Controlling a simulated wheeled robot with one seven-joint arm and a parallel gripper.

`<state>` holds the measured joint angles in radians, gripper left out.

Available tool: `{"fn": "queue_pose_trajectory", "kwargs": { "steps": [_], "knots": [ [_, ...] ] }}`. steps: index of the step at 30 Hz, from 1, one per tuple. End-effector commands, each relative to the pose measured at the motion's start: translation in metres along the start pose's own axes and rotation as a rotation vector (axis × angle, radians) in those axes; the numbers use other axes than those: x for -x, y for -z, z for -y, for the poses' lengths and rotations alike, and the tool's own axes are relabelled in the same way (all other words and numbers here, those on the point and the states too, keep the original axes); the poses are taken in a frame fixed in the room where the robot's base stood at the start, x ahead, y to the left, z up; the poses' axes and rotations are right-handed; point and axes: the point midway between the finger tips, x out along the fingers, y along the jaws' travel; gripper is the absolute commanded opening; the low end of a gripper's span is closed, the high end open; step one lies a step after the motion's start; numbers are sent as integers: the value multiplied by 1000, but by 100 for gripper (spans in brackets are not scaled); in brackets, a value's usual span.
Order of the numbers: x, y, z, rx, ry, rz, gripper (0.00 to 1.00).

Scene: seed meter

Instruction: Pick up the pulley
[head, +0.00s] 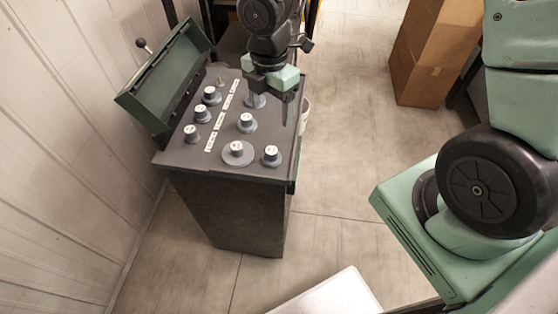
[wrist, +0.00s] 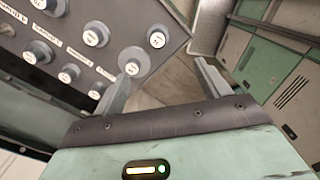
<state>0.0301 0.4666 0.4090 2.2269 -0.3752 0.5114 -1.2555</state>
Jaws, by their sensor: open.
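Several round grey stepped knobs or pulleys with white labelled tops stand on the dark cabinet top (head: 262,165). I cannot tell for sure which one is the pulley. The widest grey disc (head: 238,154) is near the front edge; in the wrist view it (wrist: 133,62) lies just beyond the left fingertip. A smaller one (head: 271,156) sits to its right, also in the wrist view (wrist: 157,39). My gripper (head: 270,112) is open and empty, pointing down above the right side of the cabinet top. In the wrist view my gripper (wrist: 165,74) has both fingers spread apart, with nothing between them.
A green lid (head: 165,75) with a black ball knob stands open along the cabinet's left side. White label strips (head: 220,120) lie between the knobs. A cardboard box (head: 432,50) stands at the back right.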

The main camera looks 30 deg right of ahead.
Motion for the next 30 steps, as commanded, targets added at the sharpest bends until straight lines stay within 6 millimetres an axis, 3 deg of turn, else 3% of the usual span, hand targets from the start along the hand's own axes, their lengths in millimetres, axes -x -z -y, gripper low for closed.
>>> {"fn": "queue_pose_trajectory", "kwargs": {
  "steps": [15,30],
  "knots": [
    [-99,2,1,2,5,0,75],
    [-140,-1,-2,0,5,0,75]
  ]
}}
